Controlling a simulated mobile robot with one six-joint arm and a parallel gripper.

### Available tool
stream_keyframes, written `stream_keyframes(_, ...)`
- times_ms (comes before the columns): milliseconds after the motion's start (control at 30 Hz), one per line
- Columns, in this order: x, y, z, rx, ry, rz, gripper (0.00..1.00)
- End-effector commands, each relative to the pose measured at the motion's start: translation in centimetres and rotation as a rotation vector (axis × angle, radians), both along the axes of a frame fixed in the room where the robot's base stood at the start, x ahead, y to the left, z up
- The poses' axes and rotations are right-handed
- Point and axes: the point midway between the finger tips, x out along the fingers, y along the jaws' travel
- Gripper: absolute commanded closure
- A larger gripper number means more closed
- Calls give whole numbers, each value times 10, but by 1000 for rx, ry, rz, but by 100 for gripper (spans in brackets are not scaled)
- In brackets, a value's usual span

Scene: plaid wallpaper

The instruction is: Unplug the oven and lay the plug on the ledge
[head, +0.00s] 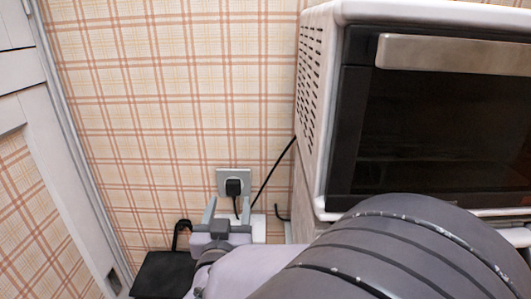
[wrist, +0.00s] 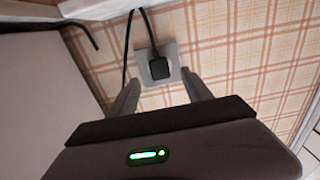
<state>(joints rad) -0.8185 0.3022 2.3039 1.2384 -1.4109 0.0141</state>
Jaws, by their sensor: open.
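The black plug (head: 233,187) sits in the pale wall socket (head: 221,176), below and left of the white oven (head: 430,120). Its black cable (head: 272,172) runs up behind the oven. My gripper (head: 228,207) is open in front of the plug, below it in the head view. In the wrist view the plug (wrist: 158,68) lies just beyond the gap between my open fingertips (wrist: 161,80), apart from both. A white surface (head: 259,228), perhaps the ledge, shows below the socket, partly hidden by my gripper.
A dark flat object (head: 160,275) with a black hooked part stands at lower left. A short black hook-shaped piece (head: 281,213) is on the wall near the oven's lower side. A white panelled door (head: 55,170) bounds the left. The plaid wall around the socket is bare.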

Motion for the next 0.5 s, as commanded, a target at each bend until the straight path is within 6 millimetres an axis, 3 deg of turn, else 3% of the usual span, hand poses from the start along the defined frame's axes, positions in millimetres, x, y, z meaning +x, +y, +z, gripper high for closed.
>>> stream_keyframes(233, 35, 1, -1, 0, -1, -2, 42)
stream_keyframes(500, 51, 2, -1, 1, 1, -1, 42)
